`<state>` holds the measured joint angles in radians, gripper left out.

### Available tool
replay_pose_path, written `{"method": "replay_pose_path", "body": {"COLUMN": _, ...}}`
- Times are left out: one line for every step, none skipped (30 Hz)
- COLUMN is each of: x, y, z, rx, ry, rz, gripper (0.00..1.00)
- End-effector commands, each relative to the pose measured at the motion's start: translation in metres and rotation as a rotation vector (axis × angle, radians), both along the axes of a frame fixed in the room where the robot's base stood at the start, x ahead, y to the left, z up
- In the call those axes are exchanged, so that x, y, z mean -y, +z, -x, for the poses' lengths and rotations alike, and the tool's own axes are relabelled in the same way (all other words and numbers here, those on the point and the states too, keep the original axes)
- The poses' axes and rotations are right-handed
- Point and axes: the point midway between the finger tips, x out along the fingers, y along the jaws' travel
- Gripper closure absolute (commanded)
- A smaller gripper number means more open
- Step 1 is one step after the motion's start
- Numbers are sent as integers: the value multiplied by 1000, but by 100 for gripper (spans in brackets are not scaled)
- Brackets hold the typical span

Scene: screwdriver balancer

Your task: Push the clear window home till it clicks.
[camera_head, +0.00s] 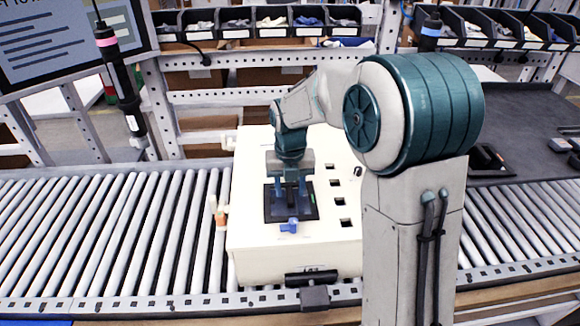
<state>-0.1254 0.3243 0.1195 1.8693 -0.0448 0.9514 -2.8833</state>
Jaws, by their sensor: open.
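A large white housing (258,246) sits on the roller conveyor. A dark square panel (306,212) lies in its top face. My gripper (290,188) points down over this panel, with its bluish fingers apart at or just above the surface. I cannot tell whether the fingers touch anything. I cannot make out the clear window; if it lies at the dark panel, its edges and seating do not show. A small blue part (289,226) is at the panel's front edge.
Several small dark square openings (335,183) run along the housing top, right of the panel. An orange and cream fitting (220,212) juts from its left side. A screwdriver-like tool (122,85) hangs at left. Rollers (110,235) are clear at left. My arm hides the housing's right side.

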Motion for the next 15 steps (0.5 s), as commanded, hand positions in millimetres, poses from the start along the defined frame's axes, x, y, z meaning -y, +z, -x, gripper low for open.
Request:
{"method": "replay_pose_path", "body": {"x": 0, "y": 9, "z": -1, "rx": 6, "ry": -1, "rz": -1, "gripper": 59}}
{"method": "replay_pose_path", "body": {"x": 1, "y": 16, "z": -1, "rx": 6, "ry": -1, "rz": -1, "gripper": 59}}
{"method": "replay_pose_path", "body": {"x": 0, "y": 24, "z": -1, "rx": 7, "ry": -1, "rz": -1, "gripper": 59}}
{"method": "replay_pose_path", "body": {"x": 0, "y": 32, "z": -1, "rx": 7, "ry": -1, "rz": -1, "gripper": 59}}
{"method": "replay_pose_path", "body": {"x": 0, "y": 39, "z": -1, "rx": 7, "ry": -1, "rz": -1, "gripper": 59}}
{"method": "replay_pose_path", "body": {"x": 0, "y": 49, "z": -1, "rx": 7, "ry": -1, "rz": -1, "gripper": 59}}
{"method": "replay_pose_path", "body": {"x": 0, "y": 56, "z": -1, "rx": 8, "ry": -1, "rz": -1, "gripper": 59}}
{"method": "replay_pose_path", "body": {"x": 0, "y": 62, "z": -1, "rx": 6, "ry": -2, "rz": -1, "gripper": 59}}
{"method": "replay_pose_path", "body": {"x": 1, "y": 71, "z": -1, "rx": 6, "ry": -2, "rz": -1, "gripper": 59}}
{"method": "replay_pose_path", "body": {"x": 0, "y": 78, "z": -1, "rx": 6, "ry": -1, "rz": -1, "gripper": 59}}
{"method": "replay_pose_path", "body": {"x": 0, "y": 84, "z": -1, "rx": 6, "ry": -1, "rz": -1, "gripper": 59}}
{"method": "replay_pose_path", "body": {"x": 0, "y": 92, "z": -1, "rx": 5, "ry": -1, "rz": -1, "gripper": 59}}
{"method": "replay_pose_path", "body": {"x": 0, "y": 97, "z": -1, "rx": 5, "ry": 0, "rz": -1, "gripper": 59}}
{"method": "replay_pose_path", "body": {"x": 0, "y": 101, "z": -1, "rx": 4, "ry": 0, "rz": -1, "gripper": 59}}
{"method": "replay_pose_path", "body": {"x": 0, "y": 107, "z": -1, "rx": 3, "ry": 0, "rz": 0, "gripper": 59}}
